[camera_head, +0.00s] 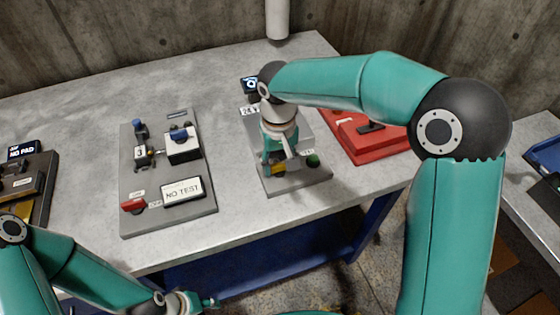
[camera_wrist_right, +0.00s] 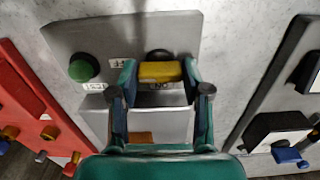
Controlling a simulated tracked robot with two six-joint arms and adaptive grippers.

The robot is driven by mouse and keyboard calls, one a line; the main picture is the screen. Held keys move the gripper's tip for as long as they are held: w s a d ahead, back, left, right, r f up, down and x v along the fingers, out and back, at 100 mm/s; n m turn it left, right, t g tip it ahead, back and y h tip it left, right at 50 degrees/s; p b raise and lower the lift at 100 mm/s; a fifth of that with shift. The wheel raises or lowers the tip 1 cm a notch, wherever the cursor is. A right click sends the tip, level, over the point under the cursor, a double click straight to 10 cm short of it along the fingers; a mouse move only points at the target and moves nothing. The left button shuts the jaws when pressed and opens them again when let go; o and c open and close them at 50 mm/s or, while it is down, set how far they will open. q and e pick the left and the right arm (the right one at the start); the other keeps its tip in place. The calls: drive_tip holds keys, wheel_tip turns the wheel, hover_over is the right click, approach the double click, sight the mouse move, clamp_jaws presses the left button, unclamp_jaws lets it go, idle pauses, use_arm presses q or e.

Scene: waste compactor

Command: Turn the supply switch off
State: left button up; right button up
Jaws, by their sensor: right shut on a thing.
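A grey panel (camera_head: 318,178) stands on the middle right of the table. A yellow switch handle (camera_head: 279,170) sits near its front edge, beside a round green button (camera_head: 313,160). My right gripper (camera_head: 275,162) reaches down over the panel and is shut on the yellow handle. In the right wrist view the yellow handle (camera_wrist_right: 160,71) lies between the two fingertips (camera_wrist_right: 158,75), with a dark round base behind it.
A red panel (camera_head: 354,150) stands right of the grey one. On the left is another grey panel (camera_head: 168,220) with a "NO TEST" display (camera_head: 183,191) and a red switch (camera_head: 133,206). A "NO PAD" unit (camera_head: 23,150) is at the far left. Bare table separates the panels.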

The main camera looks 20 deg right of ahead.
sight(278, 163)
drive_tip(key=shift+w+r, duration=0.15)
drive_tip(key=o, duration=1.2)
drive_tip(key=shift+c, duration=0.2)
wheel_tip(278, 163, up, 12)
